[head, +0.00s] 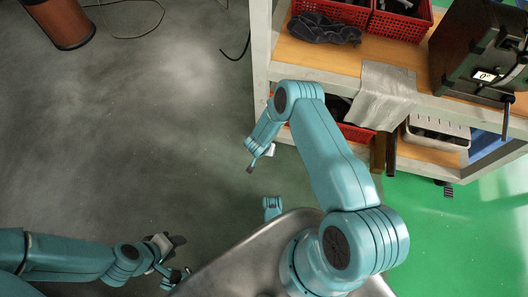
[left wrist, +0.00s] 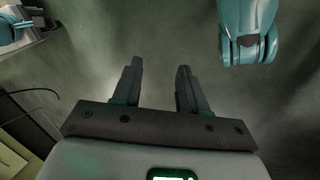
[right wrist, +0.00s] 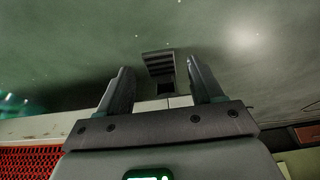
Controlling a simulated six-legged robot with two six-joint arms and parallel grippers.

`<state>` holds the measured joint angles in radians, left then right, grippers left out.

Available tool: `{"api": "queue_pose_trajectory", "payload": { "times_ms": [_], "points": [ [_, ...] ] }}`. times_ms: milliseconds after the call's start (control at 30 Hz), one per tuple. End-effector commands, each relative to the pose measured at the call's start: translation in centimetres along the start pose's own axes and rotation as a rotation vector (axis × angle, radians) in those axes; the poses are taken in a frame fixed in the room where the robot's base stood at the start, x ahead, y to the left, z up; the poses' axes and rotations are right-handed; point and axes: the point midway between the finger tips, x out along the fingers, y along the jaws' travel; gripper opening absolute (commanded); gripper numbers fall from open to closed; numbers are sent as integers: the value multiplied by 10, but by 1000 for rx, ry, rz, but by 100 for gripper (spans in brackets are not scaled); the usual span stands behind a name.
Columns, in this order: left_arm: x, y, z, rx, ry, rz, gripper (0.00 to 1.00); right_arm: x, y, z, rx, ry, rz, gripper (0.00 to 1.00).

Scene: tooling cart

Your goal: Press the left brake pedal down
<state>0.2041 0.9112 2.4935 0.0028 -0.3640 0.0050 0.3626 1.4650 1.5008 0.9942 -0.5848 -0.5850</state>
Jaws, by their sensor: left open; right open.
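A dark ribbed brake pedal (right wrist: 160,66) juts from the cart's pale lower edge in the right wrist view. It shows between and beyond the fingertips of my right gripper (right wrist: 158,75), which is open and empty; I cannot tell whether they touch. By the nearby red basket and green floor, this is the left pedal. In the head view my right gripper (head: 254,160) is near the cart's left front corner, where the pedal cannot be made out clearly. Another dark pedal (head: 447,189) shows at the cart's right. My left gripper (head: 178,258) is open and empty, far left of the cart.
The cart's wooden shelf (head: 298,52) holds red baskets (head: 402,20), a dark cloth (head: 324,29) and a black box (head: 470,50). A grey cloth (head: 380,95) hangs over its edge. A brown bin (head: 62,22) stands far left. The floor between is clear.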

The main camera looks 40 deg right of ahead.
Motion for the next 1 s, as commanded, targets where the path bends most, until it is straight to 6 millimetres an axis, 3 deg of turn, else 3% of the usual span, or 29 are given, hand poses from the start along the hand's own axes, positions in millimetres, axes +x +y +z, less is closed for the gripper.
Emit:
{"api": "queue_pose_trajectory", "payload": {
  "times_ms": [100, 433, 600, 833, 1000],
  "points": [
    [7, -2, -4, 4, 16, 1, 43, 12, 0, 1, 0, 0, 0, 66],
    [7, -2, -6, 6, 21, 1, 43, 14, 0, 0, 0, 0, 0, 66],
    [7, -2, -6, 6, 20, 1, 43, 14, 0, 0, 0, 0, 0, 11],
    [9, -3, -6, 7, 22, 1, 43, 17, 1, 4, -4, 41, 6, 10],
    [21, -6, -12, 11, 42, 2, 43, 28, 1, 14, -5, 210, 4, 10]
  ]
}}
